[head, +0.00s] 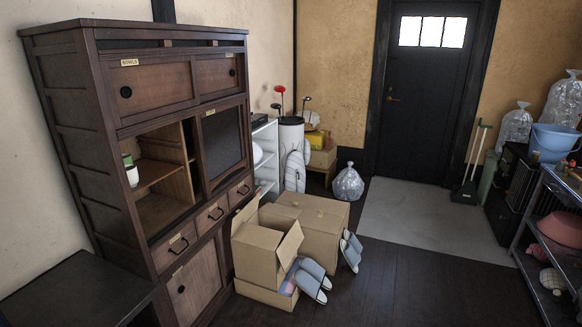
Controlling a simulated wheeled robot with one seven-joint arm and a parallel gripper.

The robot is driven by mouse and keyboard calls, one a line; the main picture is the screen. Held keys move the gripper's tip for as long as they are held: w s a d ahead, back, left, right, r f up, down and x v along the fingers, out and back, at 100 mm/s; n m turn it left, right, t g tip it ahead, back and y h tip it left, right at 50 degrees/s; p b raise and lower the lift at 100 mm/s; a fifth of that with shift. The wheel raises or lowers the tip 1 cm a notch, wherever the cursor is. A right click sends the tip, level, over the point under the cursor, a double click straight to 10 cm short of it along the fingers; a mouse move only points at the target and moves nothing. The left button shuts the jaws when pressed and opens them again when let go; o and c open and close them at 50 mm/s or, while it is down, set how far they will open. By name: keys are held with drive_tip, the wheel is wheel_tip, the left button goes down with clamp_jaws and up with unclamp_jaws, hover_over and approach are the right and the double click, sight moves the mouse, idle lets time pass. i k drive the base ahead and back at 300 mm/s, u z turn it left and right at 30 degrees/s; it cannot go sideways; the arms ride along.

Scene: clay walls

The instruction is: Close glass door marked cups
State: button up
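A tall dark wooden cabinet (92,150) stands at the left in the head view. Its middle section has a glass door (223,140) with a dark pane, standing at the right side of the opening. A small pale label (208,113) is at the top of this door, too small to read surely. The left half of the section is open and shows bare wooden shelves (158,172). A white and green cup-like item (131,171) shows at the opening's left edge. My gripper is not in view.
Above are two wooden sliding doors (150,86), the left labelled BOWLS; drawers (210,213) are below. Cardboard boxes (262,244) and slippers (312,280) stand on the floor close to the cabinet's right front. A dark low table (75,292) is at front left. The dark floor (420,275) at centre right is clear.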

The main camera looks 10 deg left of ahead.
sight(218, 132)
drive_tip(key=u, duration=0.5)
drive_tip(key=i, duration=1.05)
drive_tip(key=u, duration=0.55)
drive_tip(key=k, duration=1)
drive_tip(key=z, duration=0.7)
drive_tip(key=i, duration=1.1)
drive_tip(key=u, duration=0.5)
drive_tip(key=i, duration=0.6)
drive_tip(key=u, duration=0.5)
